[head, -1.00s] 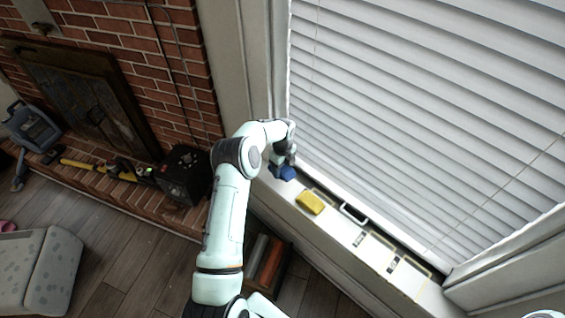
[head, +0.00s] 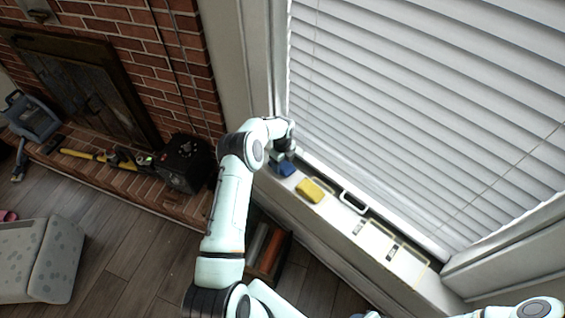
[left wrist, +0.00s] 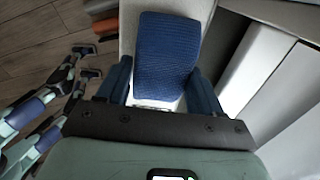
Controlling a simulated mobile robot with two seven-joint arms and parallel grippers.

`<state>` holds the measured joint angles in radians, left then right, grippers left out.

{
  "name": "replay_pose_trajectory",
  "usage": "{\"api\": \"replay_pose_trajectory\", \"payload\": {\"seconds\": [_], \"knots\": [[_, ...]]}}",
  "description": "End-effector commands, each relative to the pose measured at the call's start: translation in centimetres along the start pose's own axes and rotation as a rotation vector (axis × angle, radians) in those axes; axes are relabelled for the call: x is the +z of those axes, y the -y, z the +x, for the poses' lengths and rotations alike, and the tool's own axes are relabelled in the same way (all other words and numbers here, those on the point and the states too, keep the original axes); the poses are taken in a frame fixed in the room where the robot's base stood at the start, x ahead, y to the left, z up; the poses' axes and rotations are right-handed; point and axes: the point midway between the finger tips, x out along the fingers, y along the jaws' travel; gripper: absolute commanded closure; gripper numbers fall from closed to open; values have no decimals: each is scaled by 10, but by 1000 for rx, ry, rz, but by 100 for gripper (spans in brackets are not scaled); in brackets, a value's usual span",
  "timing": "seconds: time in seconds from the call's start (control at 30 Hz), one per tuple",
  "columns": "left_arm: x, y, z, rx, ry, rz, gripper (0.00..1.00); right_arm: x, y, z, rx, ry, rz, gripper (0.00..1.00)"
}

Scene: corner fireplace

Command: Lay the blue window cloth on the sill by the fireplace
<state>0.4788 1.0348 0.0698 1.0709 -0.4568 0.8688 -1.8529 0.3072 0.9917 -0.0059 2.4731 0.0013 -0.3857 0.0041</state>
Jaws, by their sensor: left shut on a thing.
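The blue window cloth (head: 284,169) is a small folded, textured block at the fireplace end of the white sill (head: 352,232). My left gripper (head: 283,156) is over it, shut on it. In the left wrist view the cloth (left wrist: 167,45) shows between the two blue fingers of the gripper (left wrist: 162,82), with the pale sill behind it. Whether the cloth's underside touches the sill is hidden. Part of my right arm shows at the bottom right of the head view; its gripper is not seen.
A yellow sponge (head: 310,190) lies on the sill just right of the cloth. A white-framed handle-like item (head: 353,202) and flat marked pieces (head: 392,250) lie farther right. White blinds (head: 430,110) rise behind. A black box (head: 188,162) stands on the brick hearth.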

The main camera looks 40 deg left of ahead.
Motion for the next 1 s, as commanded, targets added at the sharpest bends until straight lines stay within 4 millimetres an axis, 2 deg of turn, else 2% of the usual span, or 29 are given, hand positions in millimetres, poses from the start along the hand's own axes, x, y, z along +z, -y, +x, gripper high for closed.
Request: {"api": "replay_pose_trajectory", "payload": {"seconds": [0.97,1.0], "knots": [[0,0,13,0,0,0,67,0,0,0,0,0,0,57],[0,0,13,-1,0,0,28,0,0,0,0,0,0,57]]}}
